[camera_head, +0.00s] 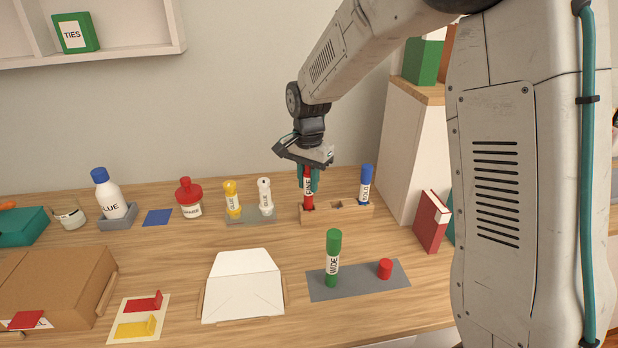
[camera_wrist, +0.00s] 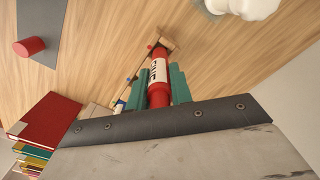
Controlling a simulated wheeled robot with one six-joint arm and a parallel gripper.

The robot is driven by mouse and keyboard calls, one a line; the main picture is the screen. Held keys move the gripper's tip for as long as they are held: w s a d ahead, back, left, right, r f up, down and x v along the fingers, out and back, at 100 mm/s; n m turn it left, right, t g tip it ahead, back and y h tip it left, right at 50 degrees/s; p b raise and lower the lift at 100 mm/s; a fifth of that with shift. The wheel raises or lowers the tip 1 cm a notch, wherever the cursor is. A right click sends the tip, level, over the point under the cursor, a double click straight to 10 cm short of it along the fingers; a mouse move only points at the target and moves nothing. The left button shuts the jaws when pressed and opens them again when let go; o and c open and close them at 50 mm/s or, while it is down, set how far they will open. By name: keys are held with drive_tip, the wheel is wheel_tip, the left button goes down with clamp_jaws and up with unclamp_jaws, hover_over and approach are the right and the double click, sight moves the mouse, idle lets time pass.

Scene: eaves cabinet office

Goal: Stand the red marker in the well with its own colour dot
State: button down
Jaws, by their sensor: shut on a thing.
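The red marker (camera_head: 308,193), with a white label, is upright in my gripper (camera_head: 309,182). Its lower end meets the left well of the wooden block (camera_head: 337,217); I cannot tell how deep it sits. In the wrist view the red marker (camera_wrist: 157,70) stands between the teal fingers of my gripper (camera_wrist: 160,85), which are shut on it, with the wooden block (camera_wrist: 166,40) beyond. A small red spot (camera_wrist: 150,46) shows by the block there. The middle well (camera_head: 337,205) is empty. A blue marker (camera_head: 366,184) stands in the right well.
A green marker (camera_head: 333,258) and a red cap (camera_head: 385,268) stand on a grey mat (camera_head: 355,285) in front of the block. Yellow and white glue bottles (camera_head: 232,200) stand left of it. A red book (camera_head: 431,221) and a white cabinet (camera_head: 412,150) are to the right.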

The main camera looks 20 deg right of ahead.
sight(309, 173)
drive_tip(key=shift+f, duration=1.85)
drive_tip(key=c, duration=1.2)
unclamp_jaws()
drive_tip(key=shift+o, duration=0.2)
drive_tip(key=shift+r, duration=3.9)
drive_tip(key=shift+s, duration=0.1)
drive_tip(key=s+d+r+n, duration=0.1)
drive_tip(key=s+r+n, duration=0.2)
drive_tip(key=s+r, duration=0.4)
drive_tip(key=s+d+n+t, duration=0.1)
drive_tip(key=s+n, duration=0.6)
drive_tip(key=s, duration=2)
drive_tip(key=shift+d+r+n, duration=0.3)
drive_tip(key=shift+d+r, duration=0.05)
drive_tip(key=shift+d, duration=0.3)
